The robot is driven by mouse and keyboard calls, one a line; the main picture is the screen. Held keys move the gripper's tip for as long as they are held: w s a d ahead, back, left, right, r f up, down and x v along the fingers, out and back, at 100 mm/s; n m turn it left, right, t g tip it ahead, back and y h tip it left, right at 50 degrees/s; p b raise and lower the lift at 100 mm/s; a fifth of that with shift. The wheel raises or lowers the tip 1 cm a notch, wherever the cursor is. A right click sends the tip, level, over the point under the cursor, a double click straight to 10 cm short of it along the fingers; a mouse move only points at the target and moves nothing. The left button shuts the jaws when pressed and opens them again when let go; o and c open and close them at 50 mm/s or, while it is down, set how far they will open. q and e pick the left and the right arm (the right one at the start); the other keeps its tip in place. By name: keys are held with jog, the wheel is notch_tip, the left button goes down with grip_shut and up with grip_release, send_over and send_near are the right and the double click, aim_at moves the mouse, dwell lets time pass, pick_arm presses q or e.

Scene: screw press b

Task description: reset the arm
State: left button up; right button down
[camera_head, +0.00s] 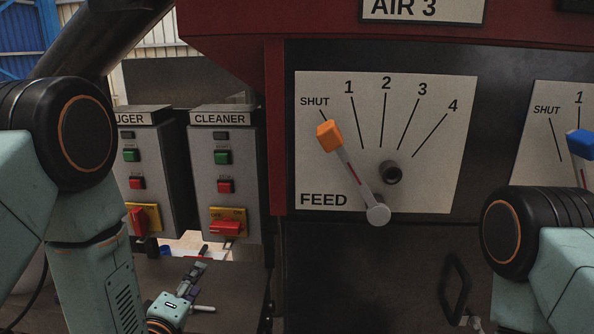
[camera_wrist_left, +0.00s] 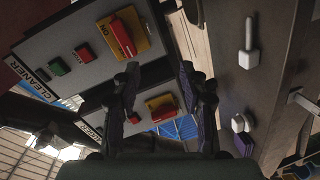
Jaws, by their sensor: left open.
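My left gripper (camera_head: 192,274) is low in the head view, below the CLEANER control box (camera_head: 225,180), empty and apart from the box. In the left wrist view, its two fingers (camera_wrist_left: 160,90) stand apart with nothing between them. Red rotary switches on yellow plates show beyond the fingers there. My right arm (camera_head: 525,245) comes in at the right of the head view; its gripper cannot be made out.
The FEED panel (camera_head: 440,150) has an orange-tipped lever (camera_head: 328,136) pointing near SHUT. A blue-tipped lever (camera_head: 581,143) is on the panel at right. A second control box (camera_head: 150,180) stands left of CLEANER. A dark handle (camera_head: 456,290) is below FEED.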

pick_arm(q)
jog(key=s+f+m+g+b, duration=0.1)
jog(key=s+f+m+g, duration=0.85)
jog(key=s+f, duration=0.7)
jog(key=s+f+m+g+b, duration=0.1)
jog(key=s+f+m+g, duration=0.1)
jog(key=s, duration=0.7)
jog(key=s+f+m+g+b, duration=0.1)
jog(key=s+f+m+g, duration=0.1)
jog(key=s+f+g, duration=0.2)
jog(key=s+f, duration=0.3)
jog(key=s, duration=0.2)
jog(key=shift+a+f+y, duration=0.2)
jog(key=shift+a+y, duration=0.1)
